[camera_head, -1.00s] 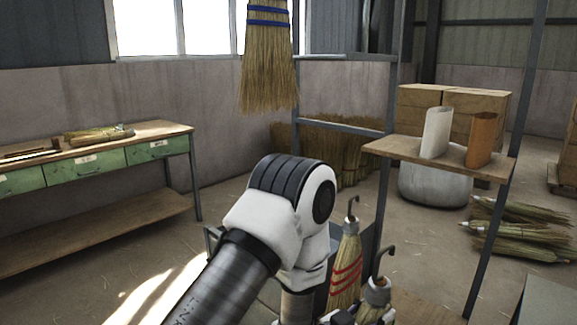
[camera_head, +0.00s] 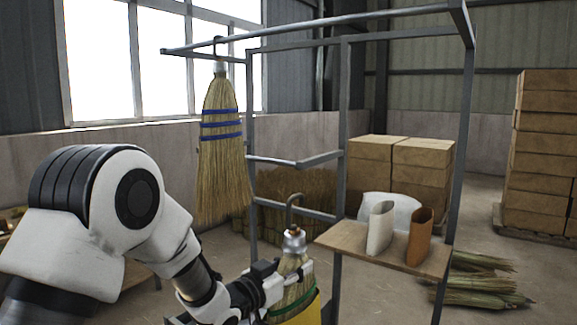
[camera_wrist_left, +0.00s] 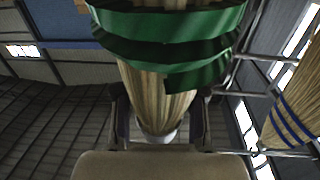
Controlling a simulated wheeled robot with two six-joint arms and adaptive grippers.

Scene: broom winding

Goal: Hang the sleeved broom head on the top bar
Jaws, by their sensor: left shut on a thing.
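The sleeved broom head (camera_head: 293,244) has a metal cap with a curved hook on top, straw below, and a yellow sleeve (camera_head: 308,312) cut off by the lower picture edge. My left gripper (camera_head: 280,283) is shut on it below the cap and holds it upright, hook up. The left wrist view shows the straw with green bands (camera_wrist_left: 170,30) between the fingers. The top bar (camera_head: 330,28) of the grey metal rack is above and apart from the hook. A blue-banded broom head (camera_head: 220,150) hangs at the bar's left end. My right gripper is out of view.
Lower rack bars (camera_head: 300,162) are behind the held broom. A wooden shelf (camera_head: 335,243) carries a white sleeve (camera_head: 380,228) and a brown sleeve (camera_head: 419,235). Cartons stand behind. The top bar right of the hanging broom is bare.

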